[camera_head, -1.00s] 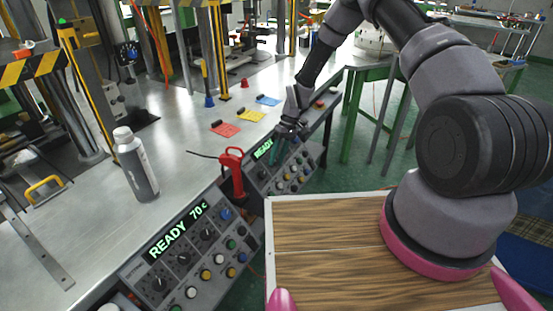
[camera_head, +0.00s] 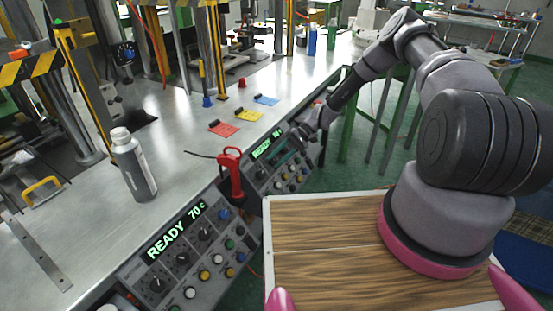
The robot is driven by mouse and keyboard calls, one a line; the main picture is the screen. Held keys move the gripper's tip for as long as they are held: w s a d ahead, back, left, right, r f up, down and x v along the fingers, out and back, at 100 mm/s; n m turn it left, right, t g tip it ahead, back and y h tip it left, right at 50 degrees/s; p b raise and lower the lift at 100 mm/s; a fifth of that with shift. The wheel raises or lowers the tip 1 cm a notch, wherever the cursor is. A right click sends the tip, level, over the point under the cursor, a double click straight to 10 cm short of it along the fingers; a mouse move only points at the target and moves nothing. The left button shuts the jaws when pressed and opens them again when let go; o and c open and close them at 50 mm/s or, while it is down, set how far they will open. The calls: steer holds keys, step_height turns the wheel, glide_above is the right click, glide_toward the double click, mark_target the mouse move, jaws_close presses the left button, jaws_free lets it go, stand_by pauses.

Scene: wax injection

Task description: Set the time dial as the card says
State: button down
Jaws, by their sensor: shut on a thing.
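The far control panel (camera_head: 256,182) has a lit green READY display (camera_head: 266,146), dark dials and coloured buttons. My gripper (camera_head: 293,145) is at this panel's upper right part, shut on what looks like a dial there. The fingers hide the dial, so its setting cannot be read. The near control panel (camera_head: 205,245) shows READY 70 C and has several dark dials and buttons.
A red-handled tool (camera_head: 231,172) stands between the two panels. A grey bottle (camera_head: 133,165) stands on the metal table (camera_head: 190,160). Press columns and a yellow handle (camera_head: 43,190) are at the left. Green table legs (camera_head: 347,140) stand beyond my arm.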

steer(key=shift+m+y, duration=0.4)
steer(key=c, duration=0.5)
jaws_free()
steer(key=v, duration=1)
steer(key=shift+w+d+r, duration=0.15)
steer(key=shift+w+d, duration=0.05)
steer(key=shift+d, duration=0.1)
